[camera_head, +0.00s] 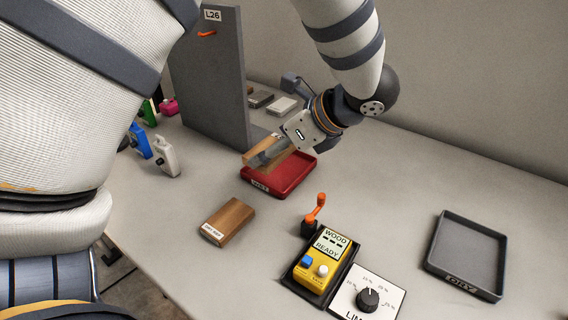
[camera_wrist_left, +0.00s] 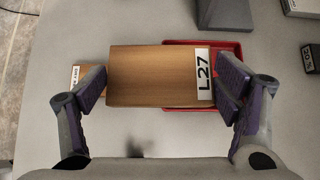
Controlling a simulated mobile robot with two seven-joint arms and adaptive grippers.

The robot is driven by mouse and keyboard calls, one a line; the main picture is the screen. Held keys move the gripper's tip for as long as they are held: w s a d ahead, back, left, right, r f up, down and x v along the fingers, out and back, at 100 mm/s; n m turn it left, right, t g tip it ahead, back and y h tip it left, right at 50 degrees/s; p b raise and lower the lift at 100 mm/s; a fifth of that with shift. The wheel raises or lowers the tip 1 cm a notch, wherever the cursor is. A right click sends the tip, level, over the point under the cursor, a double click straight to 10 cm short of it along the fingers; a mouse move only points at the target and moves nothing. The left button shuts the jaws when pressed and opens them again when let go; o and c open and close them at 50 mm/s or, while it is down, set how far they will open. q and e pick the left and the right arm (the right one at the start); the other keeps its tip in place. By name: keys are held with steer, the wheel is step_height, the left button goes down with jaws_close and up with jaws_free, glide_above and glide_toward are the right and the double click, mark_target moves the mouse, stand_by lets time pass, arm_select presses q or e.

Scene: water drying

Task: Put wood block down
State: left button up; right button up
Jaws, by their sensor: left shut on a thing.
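My left gripper (camera_head: 272,146) is shut on a wood block (camera_head: 262,149) and holds it above the red WET tray (camera_head: 290,176). In the left wrist view, the held wood block (camera_wrist_left: 150,76) carries an L27 label and spans the space between the two fingers of my left gripper (camera_wrist_left: 162,92). The red tray (camera_wrist_left: 190,118) shows partly beneath it. A second wood block (camera_head: 230,219) with a white label lies flat on the table, in front of the red tray. My right gripper is not in view.
An empty grey DRY tray (camera_head: 459,243) stands at the right. A tall grey panel (camera_head: 212,85) marked L26 stands behind.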

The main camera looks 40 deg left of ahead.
arm_select(q)
steer(key=b, duration=0.2)
glide_above(283, 171)
steer(key=f, duration=0.7)
steer(key=shift+s+d+f, duration=0.15)
steer(key=shift+s+d, duration=0.1)
steer(key=shift+s, duration=0.1)
steer(key=f, duration=0.3)
steer(key=shift+w+a+f, duration=0.2)
steer(key=shift+w+f, duration=0.1)
steer(key=shift+f, duration=0.05)
steer(key=shift+r, duration=0.1)
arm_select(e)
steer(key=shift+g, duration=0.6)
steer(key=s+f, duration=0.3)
arm_select(q)
steer(key=o, duration=0.8)
steer(key=shift+f, duration=0.2)
steer(key=shift+o, duration=0.4)
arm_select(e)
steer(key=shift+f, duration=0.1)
